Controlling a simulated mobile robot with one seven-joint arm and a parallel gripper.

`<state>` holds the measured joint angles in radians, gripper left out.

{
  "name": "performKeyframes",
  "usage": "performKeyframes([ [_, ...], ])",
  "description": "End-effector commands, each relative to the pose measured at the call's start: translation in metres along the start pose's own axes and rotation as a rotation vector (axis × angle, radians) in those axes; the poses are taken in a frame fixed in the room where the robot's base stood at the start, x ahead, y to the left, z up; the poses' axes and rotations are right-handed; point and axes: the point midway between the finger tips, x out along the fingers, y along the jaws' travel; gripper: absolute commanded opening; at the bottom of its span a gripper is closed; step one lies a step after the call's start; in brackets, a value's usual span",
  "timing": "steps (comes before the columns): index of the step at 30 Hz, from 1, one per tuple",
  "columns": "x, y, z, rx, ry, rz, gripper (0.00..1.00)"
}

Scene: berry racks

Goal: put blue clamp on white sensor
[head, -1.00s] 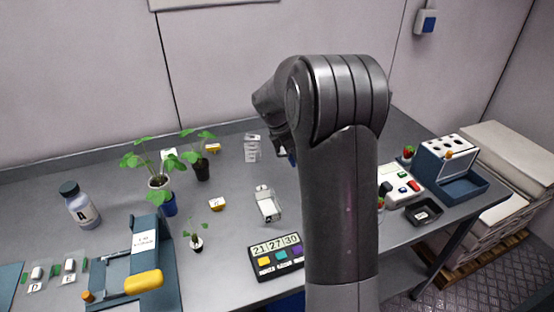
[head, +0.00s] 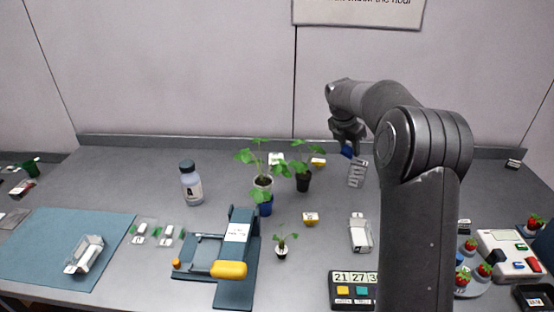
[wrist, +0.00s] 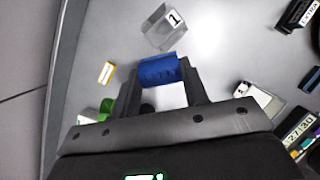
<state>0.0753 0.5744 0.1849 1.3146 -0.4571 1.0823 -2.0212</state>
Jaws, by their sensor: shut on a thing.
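The blue clamp (wrist: 158,71) is held between the two fingertips of my gripper (wrist: 160,76) in the wrist view. In the head view, my gripper (head: 348,138) is at the back of the table, with a bit of the blue clamp (head: 347,152) below it. They appear above and beside a clear numbered holder (head: 357,172). Small white pieces marked D (head: 142,231) and E (head: 167,235) lie on clear plates at left. A white block (head: 360,234) sits in a clear tray at right. I cannot tell which white piece is the sensor.
Potted plants (head: 262,185) stand mid-table, with a bottle (head: 191,184) to their left. A blue press with a yellow handle (head: 229,269) is in front. A teal mat (head: 65,245) lies left. A display box (head: 350,290) is at the front right.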

Motion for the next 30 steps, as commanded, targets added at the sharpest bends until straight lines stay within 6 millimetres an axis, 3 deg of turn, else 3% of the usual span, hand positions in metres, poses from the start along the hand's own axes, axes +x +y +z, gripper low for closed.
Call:
performKeyframes([
  [1, -0.005, 0.027, -0.007, -0.072, -0.001, 0.032, 0.2],
  [3, -0.013, 0.058, -0.016, -0.17, -0.005, 0.072, 0.2],
  [9, -0.03, 0.117, -0.039, -0.37, -0.018, 0.152, 0.2],
  [16, -0.032, 0.147, -0.057, -0.445, -0.024, 0.181, 0.2],
  [30, 0.002, 0.226, -0.125, -0.442, -0.025, 0.181, 0.2],
])
